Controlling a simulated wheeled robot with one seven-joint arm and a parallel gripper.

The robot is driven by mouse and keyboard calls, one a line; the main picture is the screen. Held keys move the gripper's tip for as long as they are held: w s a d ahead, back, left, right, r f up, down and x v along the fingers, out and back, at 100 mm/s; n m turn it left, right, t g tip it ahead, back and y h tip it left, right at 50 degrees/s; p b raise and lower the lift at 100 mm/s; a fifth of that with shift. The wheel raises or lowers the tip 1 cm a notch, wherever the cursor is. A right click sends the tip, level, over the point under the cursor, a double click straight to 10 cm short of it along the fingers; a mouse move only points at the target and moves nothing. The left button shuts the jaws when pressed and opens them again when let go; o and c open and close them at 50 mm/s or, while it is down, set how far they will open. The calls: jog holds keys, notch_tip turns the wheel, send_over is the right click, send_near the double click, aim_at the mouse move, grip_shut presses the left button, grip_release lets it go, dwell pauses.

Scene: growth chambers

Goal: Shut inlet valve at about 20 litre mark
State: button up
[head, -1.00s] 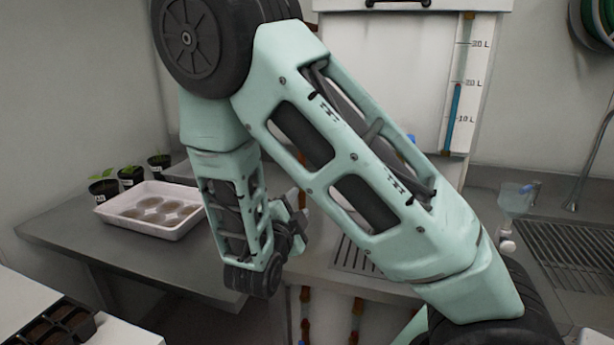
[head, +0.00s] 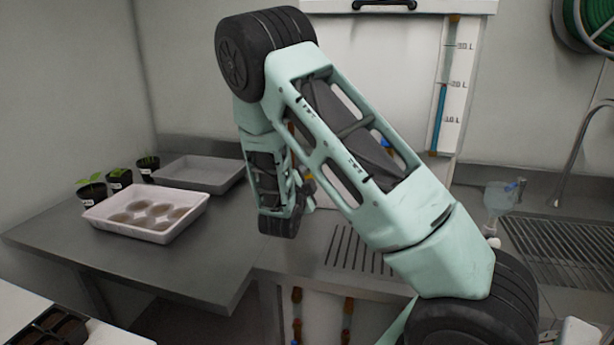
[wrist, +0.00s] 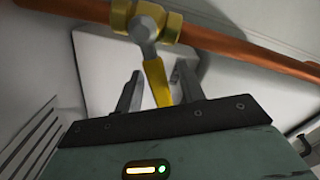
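In the wrist view a valve with a yellow lever (wrist: 157,82) sits on a copper pipe (wrist: 232,44) with brass fittings. My gripper (wrist: 159,88) is open, its two fingers on either side of the lever with gaps visible. The lever points down toward the gripper's palm. In the head view my gripper (head: 306,190) is mostly hidden behind my own arm, and the valve is hidden too. The level gauge (head: 455,100) is on the white tank (head: 415,60). Its blue column (head: 440,115) reaches about the 20 L mark.
A white tray (head: 185,222) with round discs, a grey tray (head: 210,175) and several potted seedlings (head: 119,180) stand on the left bench. A sink drainer (head: 570,255), tap (head: 572,150) and clear container (head: 500,196) are at the right. A drain grate (head: 345,250) lies below my arm.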

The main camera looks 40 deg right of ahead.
jog(key=shift+w+d, duration=0.25)
jog(key=shift+d, duration=0.25)
grip_shut()
jog(key=shift+s+d+f+m+b, duration=0.15)
jog(key=shift+f+m, duration=0.3)
jog(key=shift+m, duration=0.5)
jog(key=shift+a+f+m+b, duration=0.1)
jog(key=shift+f+m, duration=0.35)
jog(key=shift+m, duration=0.45)
jog(key=shift+s+d+f+m+b, duration=0.15)
jog(key=shift+f+m, duration=0.3)
jog(key=shift+m, duration=0.5)
jog(key=shift+a, duration=0.1)
grip_release()
jog(key=shift+a, duration=0.1)
jog(key=b+v, duration=0.1)
jog(key=v, duration=1.6)
jog(key=shift+s, duration=0.15)
